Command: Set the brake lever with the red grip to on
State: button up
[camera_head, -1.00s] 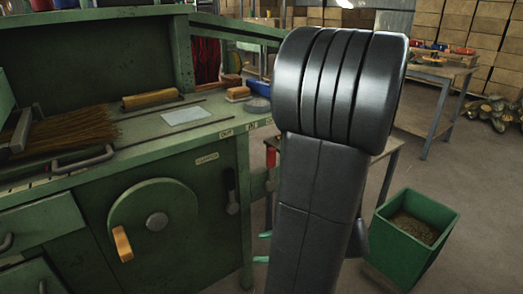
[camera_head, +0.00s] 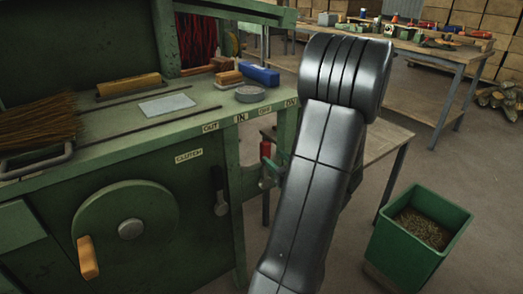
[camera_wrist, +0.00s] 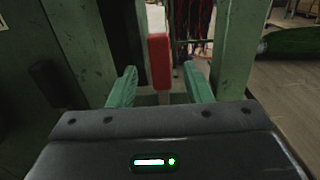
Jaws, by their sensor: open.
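The brake lever's red grip (camera_head: 265,150) stands upright at the right end of the green machine, below small labels on the bench edge. In the wrist view the red grip (camera_wrist: 160,61) is upright, with a pale tip above it and a light shaft below. My gripper (camera_wrist: 160,72) is open, with one green finger on each side of the grip. Gaps show on both sides, so it looks apart from the fingers; the depth between them is unclear. In the head view my arm hides most of the gripper; a green finger shows just below the grip.
A black-handled lever (camera_head: 220,182) marked clutch and a handwheel (camera_head: 130,230) with an orange handle are on the machine front. Green posts flank the red grip in the wrist view. A green bin (camera_head: 417,228) stands on the floor at right; a worktable (camera_head: 440,65) is behind.

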aim_at(262, 148)
jog(key=b+x, duration=0.1)
jog(key=x, duration=0.6)
jog(key=shift+w+a, duration=0.25)
jog(key=shift+w, duration=0.05)
grip_shut()
